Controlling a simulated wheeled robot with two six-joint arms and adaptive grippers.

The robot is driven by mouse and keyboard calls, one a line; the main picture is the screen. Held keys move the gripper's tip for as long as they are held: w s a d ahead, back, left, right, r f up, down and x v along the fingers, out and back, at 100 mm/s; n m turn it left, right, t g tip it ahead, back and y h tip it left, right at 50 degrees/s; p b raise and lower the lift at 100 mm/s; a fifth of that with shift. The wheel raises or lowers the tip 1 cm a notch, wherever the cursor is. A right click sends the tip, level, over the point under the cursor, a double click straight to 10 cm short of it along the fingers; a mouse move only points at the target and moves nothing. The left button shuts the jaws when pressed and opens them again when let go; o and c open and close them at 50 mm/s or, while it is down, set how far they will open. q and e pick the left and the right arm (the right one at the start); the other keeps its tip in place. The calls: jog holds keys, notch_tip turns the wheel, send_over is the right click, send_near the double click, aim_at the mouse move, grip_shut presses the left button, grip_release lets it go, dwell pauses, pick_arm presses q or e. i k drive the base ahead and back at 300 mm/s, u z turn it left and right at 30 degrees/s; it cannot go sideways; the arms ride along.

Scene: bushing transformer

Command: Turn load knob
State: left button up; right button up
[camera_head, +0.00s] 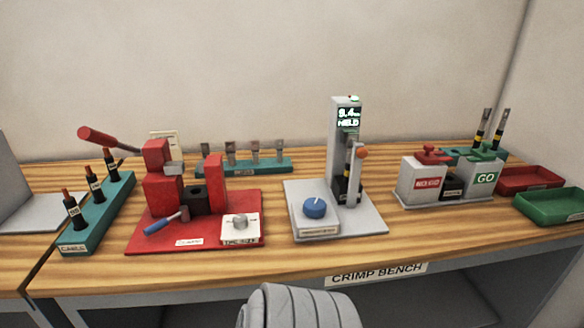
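A blue round knob (315,207) sits on a raised box at the front left of the grey tester base (361,222). The small label on the box front is too small to read. Behind the knob, the upright tester column (338,140) has a lit display (348,118) that seems to read 9.4 with HELD below it. A lever with an orange ball end (362,153) is on the column's right side. Neither of my grippers is in view, and nothing touches the knob.
A red crimp press (158,172) with a raised handle stands left of the tester, with a white die-size dial (240,228) on its plate. A teal rack (98,222) is farther left. NO-GO and GO gauges (424,181) and red and green trays (553,205) stand to the right.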

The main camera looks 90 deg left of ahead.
aim_at(315, 208)
jog(key=k, duration=0.45)
jog(key=u, duration=0.75)
